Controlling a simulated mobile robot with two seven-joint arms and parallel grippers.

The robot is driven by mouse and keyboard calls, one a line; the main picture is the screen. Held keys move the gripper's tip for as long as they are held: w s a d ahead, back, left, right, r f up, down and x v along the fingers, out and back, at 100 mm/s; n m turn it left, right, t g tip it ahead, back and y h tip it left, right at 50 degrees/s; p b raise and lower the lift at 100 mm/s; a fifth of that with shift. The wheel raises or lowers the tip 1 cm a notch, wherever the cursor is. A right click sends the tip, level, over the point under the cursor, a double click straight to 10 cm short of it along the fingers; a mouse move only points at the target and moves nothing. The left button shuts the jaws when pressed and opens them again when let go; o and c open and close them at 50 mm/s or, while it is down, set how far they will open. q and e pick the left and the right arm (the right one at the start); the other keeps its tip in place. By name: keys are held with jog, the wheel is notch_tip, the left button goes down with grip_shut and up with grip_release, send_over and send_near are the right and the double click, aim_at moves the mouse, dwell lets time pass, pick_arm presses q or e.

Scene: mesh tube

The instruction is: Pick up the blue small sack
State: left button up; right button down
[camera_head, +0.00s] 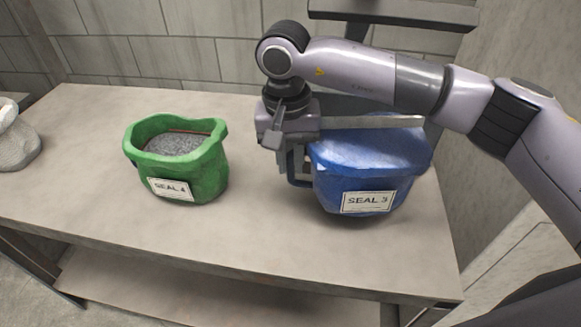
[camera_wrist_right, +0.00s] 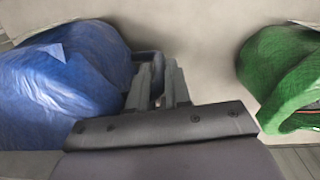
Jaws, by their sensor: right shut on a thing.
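The blue small sack (camera_head: 365,165) stands on the right part of the table, with a white label reading "SEAL 3" on its front. It also shows at the left of the right wrist view (camera_wrist_right: 62,75). My right gripper (camera_head: 297,175) is at the sack's left side, shut on the dark handle-like loop there; the loop shows in the right wrist view (camera_wrist_right: 150,75). The sack's top is partly hidden behind my right arm. I cannot tell clearly whether the sack touches the table. My left gripper is not in view.
A green sack (camera_head: 207,172) labelled "SEAL 4", filled with grey grains, stands left of the gripper on the table (camera_head: 255,225). A pale sack (camera_head: 14,140) is at the far left edge. A tiled wall is behind. The table front is clear.

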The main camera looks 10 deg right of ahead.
aim_at(290, 151)
jog(key=shift+r, duration=1.7)
pick_arm(q)
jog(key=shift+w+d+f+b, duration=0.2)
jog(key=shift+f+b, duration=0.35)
jog(key=shift+b, duration=0.35)
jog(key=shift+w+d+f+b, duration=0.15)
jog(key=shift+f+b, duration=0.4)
jog(key=shift+b, duration=0.35)
pick_arm(e)
jog(key=s+a, duration=0.3)
jog(key=s, duration=0.6)
jog(key=s+a, duration=0.4)
jog(key=s, duration=0.5)
jog(key=shift+a, duration=0.3)
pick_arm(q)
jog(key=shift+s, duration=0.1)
pick_arm(e)
jog(key=shift+s, duration=0.1)
